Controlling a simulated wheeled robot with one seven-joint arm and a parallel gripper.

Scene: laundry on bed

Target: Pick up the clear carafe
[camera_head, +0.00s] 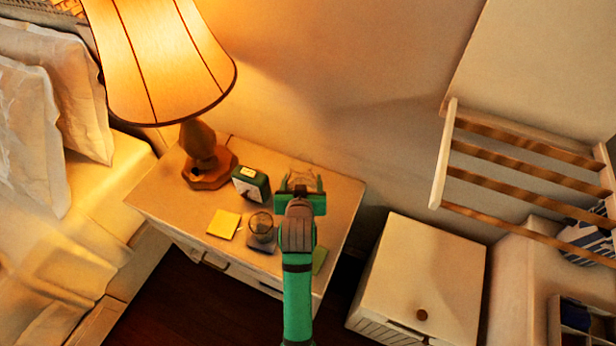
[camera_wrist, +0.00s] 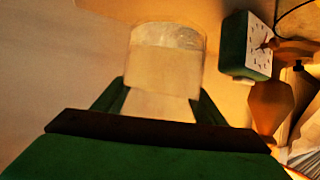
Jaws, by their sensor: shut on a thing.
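The clear carafe (camera_wrist: 165,62) is between my gripper's green fingers in the wrist view. In the head view a small part of the clear carafe (camera_head: 302,178) shows just beyond my gripper (camera_head: 301,190), over the far right part of the nightstand. My gripper, also in the wrist view (camera_wrist: 158,98), is shut on the carafe. My own gripper hides much of the carafe in the head view. I cannot tell whether its base touches the nightstand top.
The nightstand (camera_head: 165,205) holds a lit lamp (camera_head: 165,60), a green clock (camera_head: 250,184), yellow notes (camera_head: 224,223) and a round clear glass item (camera_head: 261,227). The clock stands close left of my gripper. A white cabinet (camera_head: 425,265) and a slatted rack (camera_head: 520,170) are at right.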

